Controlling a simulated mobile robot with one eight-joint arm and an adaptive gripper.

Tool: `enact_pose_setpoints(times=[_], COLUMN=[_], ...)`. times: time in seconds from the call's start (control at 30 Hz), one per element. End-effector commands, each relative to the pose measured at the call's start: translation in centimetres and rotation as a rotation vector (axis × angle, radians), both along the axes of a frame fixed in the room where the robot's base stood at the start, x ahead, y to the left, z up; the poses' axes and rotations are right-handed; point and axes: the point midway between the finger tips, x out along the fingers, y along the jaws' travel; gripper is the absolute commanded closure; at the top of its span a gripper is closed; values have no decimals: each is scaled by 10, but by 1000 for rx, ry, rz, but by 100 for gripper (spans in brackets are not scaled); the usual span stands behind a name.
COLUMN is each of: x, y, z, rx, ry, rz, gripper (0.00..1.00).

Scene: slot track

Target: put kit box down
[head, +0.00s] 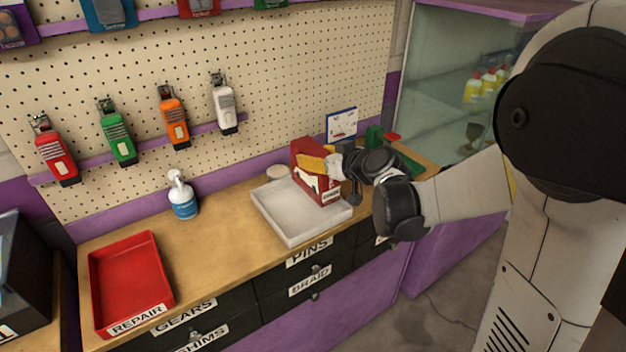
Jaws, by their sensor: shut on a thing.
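The kit box (302,155) is red with a white label on its front, and it looks upright. Something yellow shows at its top. My gripper (343,171) comes in from the right and is shut on the box at its right side; the fingertips are partly hidden. The box is at the back right part of a shallow white tray (277,222) and covers that corner. I cannot tell whether its underside touches the tray or hangs a little above it.
A red tray marked REPAIR (131,282) lies on the left of the wooden bench (222,236). A blue and white pump bottle (182,196) and a small round pale item (277,172) stand along the back. A small sign (342,125) and green item (375,135) are behind my gripper.

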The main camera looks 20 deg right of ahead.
Motion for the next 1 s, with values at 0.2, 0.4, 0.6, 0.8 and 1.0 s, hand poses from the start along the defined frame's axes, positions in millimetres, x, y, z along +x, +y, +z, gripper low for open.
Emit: enact_pose_setpoints(times=[0.2,0.4,0.6,0.8,1.0], x=[0,0,0,0,0], y=[0,0,0,0,0], z=[-26,-40,-41,-43,-42], rx=[0,1,0,0,0], ry=[0,-1,-1,0,0], rz=[0,0,0,0,0], gripper=[90,90,90,29,29])
